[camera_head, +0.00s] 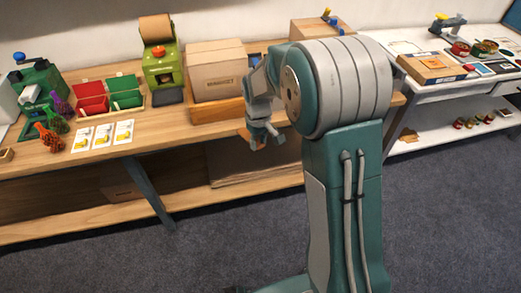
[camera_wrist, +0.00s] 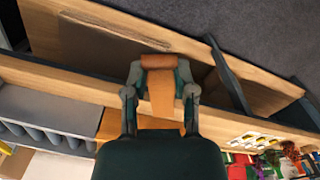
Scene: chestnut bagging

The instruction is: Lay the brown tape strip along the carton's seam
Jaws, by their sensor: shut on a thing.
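My gripper (camera_wrist: 160,78) is shut on the brown tape strip (camera_wrist: 161,98). In the wrist view the strip's outer end looks curled or folded across the fingertips, with a flat length between the fingers. In the head view my gripper (camera_head: 262,138) is at the bench's front edge, with a bit of orange-brown (camera_head: 244,134) beside it. The closed cardboard carton (camera_head: 216,60), with dark print on its front, sits in a wooden cradle (camera_head: 215,109) behind and left of my gripper. The strip is apart from the carton.
A green dispenser (camera_head: 163,70) with a brown roll (camera_head: 155,28) stands left of the carton. Red and green bins (camera_head: 107,94), cards (camera_head: 103,135) and netted bags (camera_head: 50,137) lie further left. Another carton (camera_head: 308,28) is behind my arm. A white table (camera_head: 480,75) stands right.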

